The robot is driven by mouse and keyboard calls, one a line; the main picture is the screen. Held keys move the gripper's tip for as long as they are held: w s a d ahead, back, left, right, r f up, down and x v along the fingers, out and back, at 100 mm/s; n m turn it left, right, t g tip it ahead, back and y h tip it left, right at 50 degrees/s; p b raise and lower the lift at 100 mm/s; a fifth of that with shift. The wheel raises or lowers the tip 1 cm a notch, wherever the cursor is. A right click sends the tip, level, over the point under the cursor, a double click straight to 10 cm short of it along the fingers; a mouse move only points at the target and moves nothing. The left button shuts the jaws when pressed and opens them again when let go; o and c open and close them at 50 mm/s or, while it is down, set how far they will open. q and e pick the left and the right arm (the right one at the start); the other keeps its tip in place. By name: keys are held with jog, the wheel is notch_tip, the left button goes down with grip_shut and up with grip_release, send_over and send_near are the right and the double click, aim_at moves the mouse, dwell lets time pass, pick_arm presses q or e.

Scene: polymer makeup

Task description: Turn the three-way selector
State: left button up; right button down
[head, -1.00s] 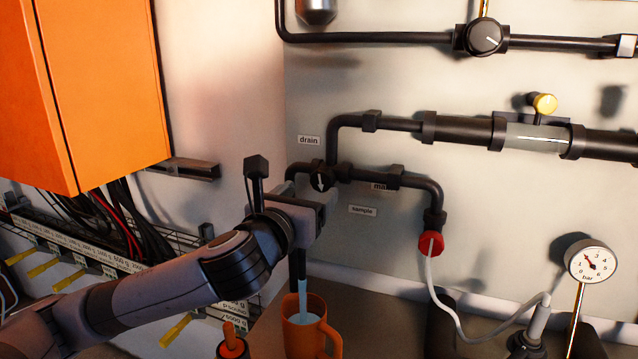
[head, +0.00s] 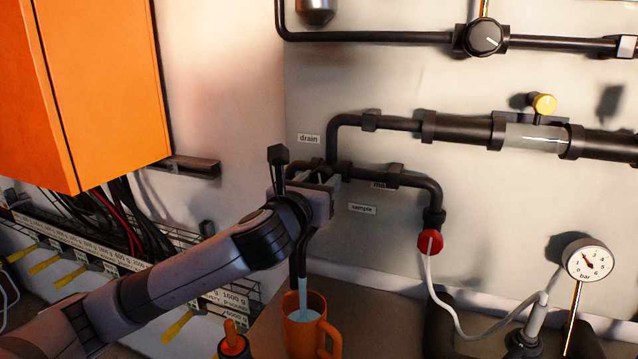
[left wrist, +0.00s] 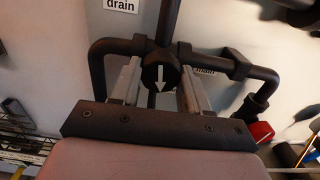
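The three-way selector is a round black knob with a white arrow (left wrist: 160,78), seen in the left wrist view on the dark pipe junction. Its arrow points down in that view. In the head view my left gripper hides the knob. My left gripper (head: 326,182) is at the junction; in the left wrist view its two fingers (left wrist: 160,88) are apart, one on each side of the knob. I cannot tell whether they touch it. The "drain" label (head: 309,139) is above the junction, the "sample" label (head: 362,209) lower right. My right gripper is not in view.
Pale blue liquid (head: 302,290) runs from a dark spout into an orange mug (head: 299,337) below my left arm. A red fitting (head: 430,242) with a white hose and a pressure gauge (head: 588,260) are to the right. An orange cabinet (head: 95,80) is upper left.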

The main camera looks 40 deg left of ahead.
pick_arm(q)
jog(key=shift+n, duration=0.3)
jog(key=n, duration=0.3)
jog(key=shift+n, duration=0.3)
jog(key=n, duration=0.3)
jog(key=shift+d+n, duration=0.1)
jog(key=shift+n, duration=0.3)
jog(key=n, duration=0.4)
jog(key=shift+n, duration=1.9)
jog(key=o, duration=1)
jog(key=shift+o, duration=0.2)
